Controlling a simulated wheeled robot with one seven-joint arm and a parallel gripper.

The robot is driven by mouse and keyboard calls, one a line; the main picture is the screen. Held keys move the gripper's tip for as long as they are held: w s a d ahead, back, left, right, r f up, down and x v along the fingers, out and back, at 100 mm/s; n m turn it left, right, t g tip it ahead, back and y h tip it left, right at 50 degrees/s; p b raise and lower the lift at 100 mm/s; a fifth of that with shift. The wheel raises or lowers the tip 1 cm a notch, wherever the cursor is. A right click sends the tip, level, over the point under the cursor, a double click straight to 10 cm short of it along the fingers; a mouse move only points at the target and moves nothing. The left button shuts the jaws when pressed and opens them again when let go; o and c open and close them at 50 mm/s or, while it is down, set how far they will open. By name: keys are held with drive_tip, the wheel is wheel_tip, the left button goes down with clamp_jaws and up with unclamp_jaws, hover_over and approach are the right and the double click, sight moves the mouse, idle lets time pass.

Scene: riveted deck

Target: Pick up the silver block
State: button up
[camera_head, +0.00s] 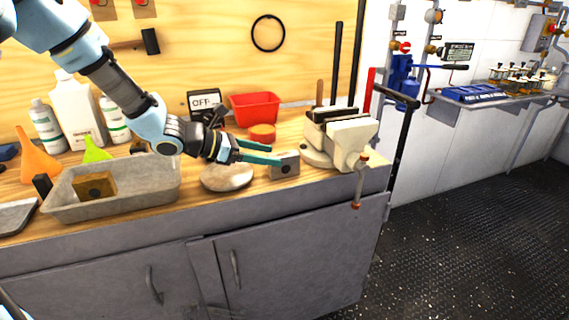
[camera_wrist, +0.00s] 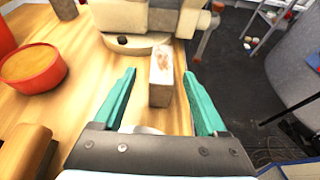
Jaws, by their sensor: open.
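The silver block (camera_head: 284,165) stands on the wooden workbench near its front edge, just left of the vise. It is a small grey box with a dark round spot on its front face. In the wrist view the silver block (camera_wrist: 161,76) shows its pale, worn top, between and beyond my fingertips. My gripper (camera_head: 268,153) reaches in from the left, with its teal fingers apart and level with the block's upper part. In the wrist view my gripper (camera_wrist: 160,82) is open and empty. I cannot tell whether a finger touches the block.
A cream vise (camera_head: 345,140) stands close to the right of the block. A round stone (camera_head: 228,177) lies to its left. A red round tin (camera_head: 262,132) and red bin (camera_head: 255,107) are behind. A grey tray (camera_head: 150,190) holds a brown block (camera_head: 95,187).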

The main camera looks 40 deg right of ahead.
sight(285, 158)
drive_tip(key=shift+s+d+f, duration=0.1)
drive_tip(key=shift+s+d, duration=0.2)
drive_tip(key=shift+d, duration=0.25)
drive_tip(key=p+x, duration=0.1)
drive_tip(key=x, duration=0.3)
drive_tip(key=shift+s+f+p, duration=0.1)
drive_tip(key=shift+f+p, duration=0.05)
drive_tip(key=shift+p, duration=0.15)
clamp_jaws()
